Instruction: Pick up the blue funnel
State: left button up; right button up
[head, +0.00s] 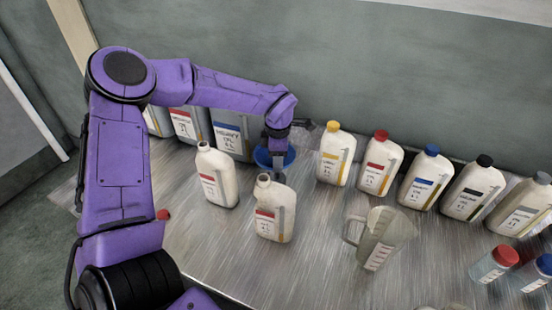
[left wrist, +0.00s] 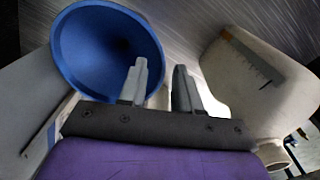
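The blue funnel (head: 264,158) stands with its wide mouth up among the bottles, just in front of the large grey cans. My left gripper (head: 277,168) points down at the funnel's right side and hides part of it. In the left wrist view the funnel (left wrist: 100,50) fills the upper left. The two fingertips (left wrist: 161,80) are apart there. The left finger overlaps the funnel's bowl, and the right finger is just outside its rim. I see no firm contact. The funnel's spout is hidden. My right gripper is not in view.
Two open white bottles (head: 217,178) (head: 276,212) stand close in front of the gripper. Several capped bottles (head: 379,164) line the wall to the right. A clear jug (head: 378,240) stands at front centre. Small jars (head: 492,264) are at the right edge. The front left of the metal table is fairly clear.

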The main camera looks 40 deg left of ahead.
pick_arm(q)
jog(key=shift+f, duration=0.5)
jog(key=shift+s, duration=0.25)
jog(key=shift+c, duration=0.7)
grip_shut()
